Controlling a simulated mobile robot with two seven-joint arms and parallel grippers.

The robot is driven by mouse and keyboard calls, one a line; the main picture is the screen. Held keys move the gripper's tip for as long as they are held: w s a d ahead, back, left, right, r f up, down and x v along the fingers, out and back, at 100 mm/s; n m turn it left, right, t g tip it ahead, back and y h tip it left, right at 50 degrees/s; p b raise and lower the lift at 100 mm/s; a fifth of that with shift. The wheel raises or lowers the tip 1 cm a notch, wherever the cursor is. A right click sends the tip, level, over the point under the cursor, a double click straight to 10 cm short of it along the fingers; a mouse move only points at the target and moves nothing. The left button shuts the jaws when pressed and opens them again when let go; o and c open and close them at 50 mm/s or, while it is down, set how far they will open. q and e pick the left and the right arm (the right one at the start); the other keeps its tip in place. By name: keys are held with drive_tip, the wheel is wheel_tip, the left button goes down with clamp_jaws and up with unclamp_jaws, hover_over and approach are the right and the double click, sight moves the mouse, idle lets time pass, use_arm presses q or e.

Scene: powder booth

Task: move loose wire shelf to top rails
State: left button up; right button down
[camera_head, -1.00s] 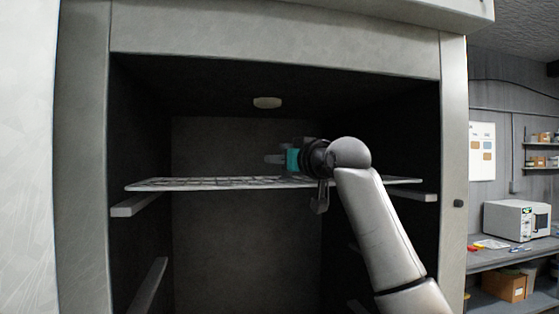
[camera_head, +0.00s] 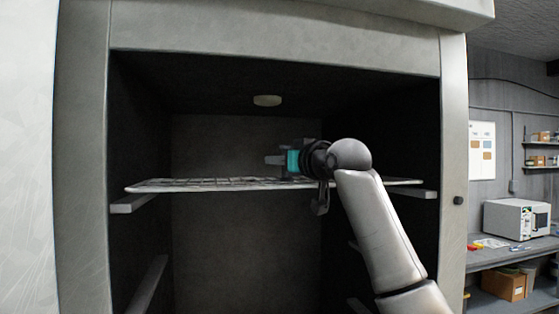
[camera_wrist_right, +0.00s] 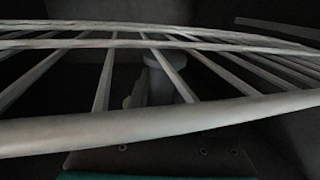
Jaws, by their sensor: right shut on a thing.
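The loose wire shelf (camera_head: 215,184) lies roughly level across the upper part of the dark cabinet. Its left end is just above the left top rail (camera_head: 134,204), and its right end is by the right top rail (camera_head: 412,194). I cannot tell whether it touches them. My right gripper (camera_head: 274,160), with a teal part, is at the shelf's middle, shut on it; the fingertips' contact is hard to see. In the right wrist view the shelf's thick bar (camera_wrist_right: 160,124) and several wires cross close to the camera. My left gripper is not in view.
Lower rails (camera_head: 148,286) run along the cabinet walls below the shelf. A pale round fixture (camera_head: 267,101) is on the ceiling inside. The cabinet's right post (camera_head: 453,150) stands beside my right arm. A bench with a white machine (camera_head: 516,219) is outside, right.

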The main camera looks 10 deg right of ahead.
drive_tip(key=shift+f+b, duration=0.4)
drive_tip(key=shift+f, duration=0.2)
drive_tip(key=c, duration=0.8)
unclamp_jaws()
drive_tip(key=shift+s, duration=0.1)
drive_tip(key=shift+o, duration=0.9)
drive_tip(key=shift+f, duration=0.2)
drive_tip(key=b+v, duration=0.6)
drive_tip(key=v, duration=0.9)
